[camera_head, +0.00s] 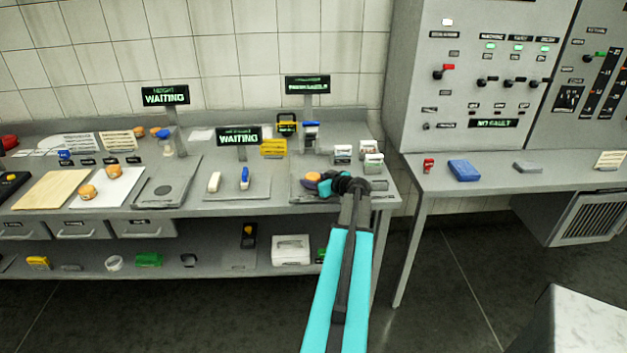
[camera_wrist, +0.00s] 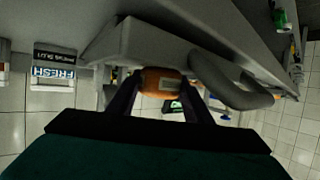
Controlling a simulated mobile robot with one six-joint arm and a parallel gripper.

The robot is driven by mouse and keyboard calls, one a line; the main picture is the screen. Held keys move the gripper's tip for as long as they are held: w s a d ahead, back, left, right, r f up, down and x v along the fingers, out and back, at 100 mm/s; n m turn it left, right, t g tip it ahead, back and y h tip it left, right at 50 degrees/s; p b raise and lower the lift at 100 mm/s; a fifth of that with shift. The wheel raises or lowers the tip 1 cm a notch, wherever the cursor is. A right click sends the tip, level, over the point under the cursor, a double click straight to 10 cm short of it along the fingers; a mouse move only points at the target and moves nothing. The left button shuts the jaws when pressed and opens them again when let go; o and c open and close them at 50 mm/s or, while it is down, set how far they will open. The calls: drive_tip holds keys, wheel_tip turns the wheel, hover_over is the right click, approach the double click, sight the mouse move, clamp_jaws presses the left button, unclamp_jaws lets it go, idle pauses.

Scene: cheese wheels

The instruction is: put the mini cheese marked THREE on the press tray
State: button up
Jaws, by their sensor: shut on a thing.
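My gripper (camera_head: 318,183) is at the right end of the workbench. The cheese also shows in the head view (camera_head: 312,176), partly hidden by my gripper. I cannot tell whether the cheese touches the tray.
A scale-like plate (camera_head: 165,190) and a tray with brushes (camera_head: 236,190) lie between. A curved grey part (camera_wrist: 232,88) is near the cheese.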

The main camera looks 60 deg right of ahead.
drive_tip(key=shift+f, duration=0.15)
drive_tip(key=o, duration=1.1)
drive_tip(key=shift+s+r, duration=0.1)
drive_tip(key=shift+r, duration=0.15)
drive_tip(key=b+v, duration=0.3)
drive_tip(key=v, duration=0.9)
drive_tip(key=shift+b, duration=0.4)
drive_tip(key=shift+f, duration=0.15)
